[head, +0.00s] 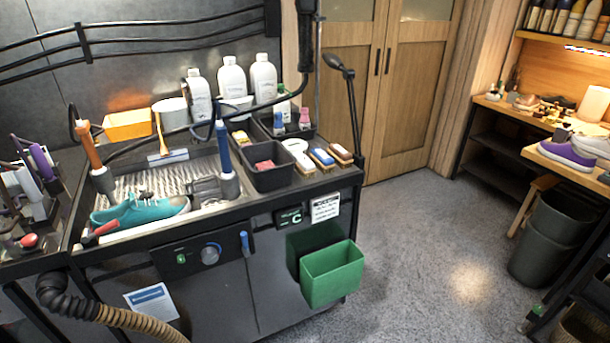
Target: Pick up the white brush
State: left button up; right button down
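Several brushes lie in a row on the right end of the dark workstation top. The one with a white top (298,153) is at the left of the row, just right of a black bin. It seems to lie flat on the surface, and its exact outline is too small to tell. A brush with a blue top (322,157) and one with a brown top (341,153) lie to its right. Neither of my grippers shows in the head view.
The black bin (268,178) holds a pink item. A teal sneaker (140,210) lies in the sink area at left. White bottles (232,78) stand behind. A thin lamp post (354,110) rises behind the brushes. A green bin (333,276) hangs on the front.

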aim_at(304, 166)
jog(key=z, duration=0.6)
jog(key=i, duration=0.65)
jog(key=z, duration=0.55)
